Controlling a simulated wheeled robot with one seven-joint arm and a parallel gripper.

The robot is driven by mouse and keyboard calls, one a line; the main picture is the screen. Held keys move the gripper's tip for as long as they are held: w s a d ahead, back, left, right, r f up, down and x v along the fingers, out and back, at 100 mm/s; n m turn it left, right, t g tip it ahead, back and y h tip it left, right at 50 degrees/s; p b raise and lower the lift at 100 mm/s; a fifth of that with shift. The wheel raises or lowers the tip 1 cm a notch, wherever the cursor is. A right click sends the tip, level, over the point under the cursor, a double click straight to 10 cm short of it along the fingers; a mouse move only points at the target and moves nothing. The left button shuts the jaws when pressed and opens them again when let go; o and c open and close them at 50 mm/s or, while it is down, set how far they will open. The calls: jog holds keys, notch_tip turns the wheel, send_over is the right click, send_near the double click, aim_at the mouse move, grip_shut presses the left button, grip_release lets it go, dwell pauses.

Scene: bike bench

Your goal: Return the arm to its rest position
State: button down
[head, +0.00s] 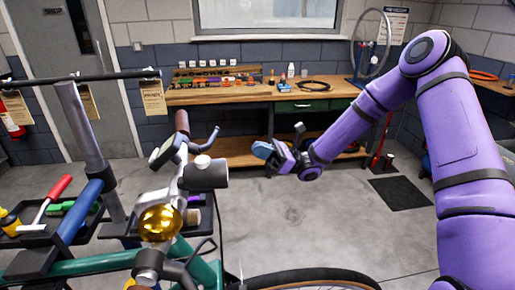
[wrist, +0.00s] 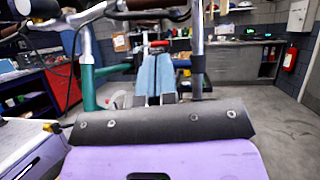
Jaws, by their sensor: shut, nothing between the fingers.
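My purple arm (head: 455,140) comes in from the right in the head view and bends at a high elbow. My gripper (head: 261,150) is held in the air over the open floor, in front of the workbench and to the right of the bicycle. In the wrist view its two light-blue fingers (wrist: 154,76) lie side by side, shut with nothing between them. The gripper touches nothing that I can see.
The bike (head: 110,262) with its handlebar and gold bell (head: 160,223) fills the lower left, beside a tool tray (head: 40,228). A wooden workbench (head: 235,95) stands at the back wall. Grey floor (head: 300,215) is clear below my gripper.

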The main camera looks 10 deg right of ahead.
jog(key=s+d+r+n+g+h, duration=0.2)
jog(key=s+r+n+g+h, duration=0.3)
jog(key=s+n+h, duration=0.7)
jog(key=s+d+r+n+t+h, duration=0.4)
jog(key=s+d+r+t+h, duration=0.7)
jog(key=s+d, duration=0.6)
notch_tip(320, 180, up, 2)
jog(key=shift+s+d+r+t+h, duration=0.15)
jog(key=shift+s+t+h, duration=0.3)
jog(key=shift+t, duration=0.45)
